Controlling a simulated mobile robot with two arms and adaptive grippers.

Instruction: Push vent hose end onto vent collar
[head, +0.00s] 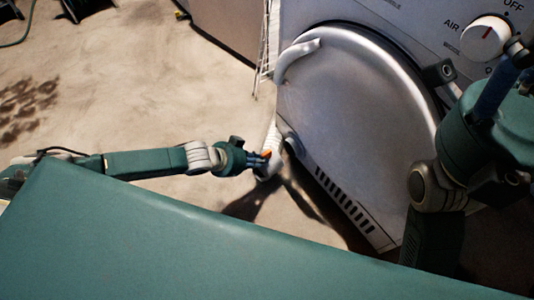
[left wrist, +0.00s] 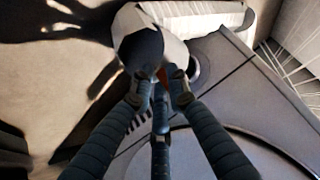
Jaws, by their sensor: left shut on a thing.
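The vent hose (head: 272,138) is a pale ribbed tube beside the dryer's lower left. My left gripper (head: 265,158) is shut on the lower end of it, with a bit of orange at the fingertips. In the left wrist view the hose end (left wrist: 178,52) shows a dark open mouth just beyond the fingertips (left wrist: 160,82). A round grey fitting on the dryer (left wrist: 194,68), which looks like the vent collar, is just right of the hose end; whether they touch I cannot tell. My right gripper (head: 500,75) is partly visible at the right edge; its jaws are unclear.
The dryer (head: 350,130) has a large round door, a vent grille (head: 345,200) and a dial (head: 487,38). A white wire rack (head: 265,50) stands behind the hose. The stained concrete floor (head: 130,90) is open at left. My green body fills the front.

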